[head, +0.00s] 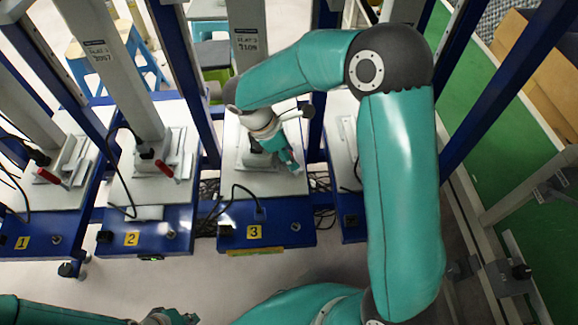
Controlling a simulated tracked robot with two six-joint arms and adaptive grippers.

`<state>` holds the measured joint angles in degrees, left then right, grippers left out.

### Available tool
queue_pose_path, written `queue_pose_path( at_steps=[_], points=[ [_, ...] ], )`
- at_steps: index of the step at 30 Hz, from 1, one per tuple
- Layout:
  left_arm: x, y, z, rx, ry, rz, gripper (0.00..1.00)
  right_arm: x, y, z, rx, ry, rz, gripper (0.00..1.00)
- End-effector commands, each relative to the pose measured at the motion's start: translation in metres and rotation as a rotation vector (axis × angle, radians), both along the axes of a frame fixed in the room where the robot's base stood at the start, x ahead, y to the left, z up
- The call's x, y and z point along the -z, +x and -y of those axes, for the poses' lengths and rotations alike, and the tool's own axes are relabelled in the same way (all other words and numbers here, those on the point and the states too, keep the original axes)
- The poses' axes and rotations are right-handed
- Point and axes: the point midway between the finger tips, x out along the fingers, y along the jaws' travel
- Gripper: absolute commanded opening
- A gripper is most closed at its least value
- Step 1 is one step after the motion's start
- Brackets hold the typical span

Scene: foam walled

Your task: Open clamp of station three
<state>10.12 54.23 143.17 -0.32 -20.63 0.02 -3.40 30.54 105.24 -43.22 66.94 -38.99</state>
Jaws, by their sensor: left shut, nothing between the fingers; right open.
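Station three is the blue and white bench (285,234) with a yellow "3" label, in the middle of the head view. Its grey clamp base (257,161) shows on the white top at the foot of the upright post. The clamp's handle is hidden behind my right gripper, so its position cannot be told. My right gripper (291,163) is open, low over the clamp area; contact cannot be told. My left gripper (180,317) is shut and empty at the bottom edge, partly cut off, well away from station three.
Station two (160,240) and station one (50,245) stand to the left, with red-handled clamps (165,169) (50,177). Blue frame posts (188,75) rise between stations. Black cables (210,200) hang between benches. The pale floor in front is clear.

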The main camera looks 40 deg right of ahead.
Motion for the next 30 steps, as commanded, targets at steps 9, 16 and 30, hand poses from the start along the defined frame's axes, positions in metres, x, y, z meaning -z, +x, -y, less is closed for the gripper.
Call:
queue_pose_path(
  at_steps=[9, 16, 30],
  points=[
    [0.011, 0.000, 0.000, 0.000, 0.000, 0.000, 0.00, 0.028, -0.005, 0.011, 0.000, 0.000, -0.001, 0.44],
    [0.011, 0.000, 0.000, 0.000, 0.000, 0.000, 0.00, 0.029, -0.006, 0.011, 0.001, 0.001, 0.001, 0.44],
    [0.011, 0.000, 0.000, 0.000, 0.000, 0.000, 0.00, 0.028, -0.005, 0.011, 0.000, 0.001, 0.004, 0.00]
  ],
)
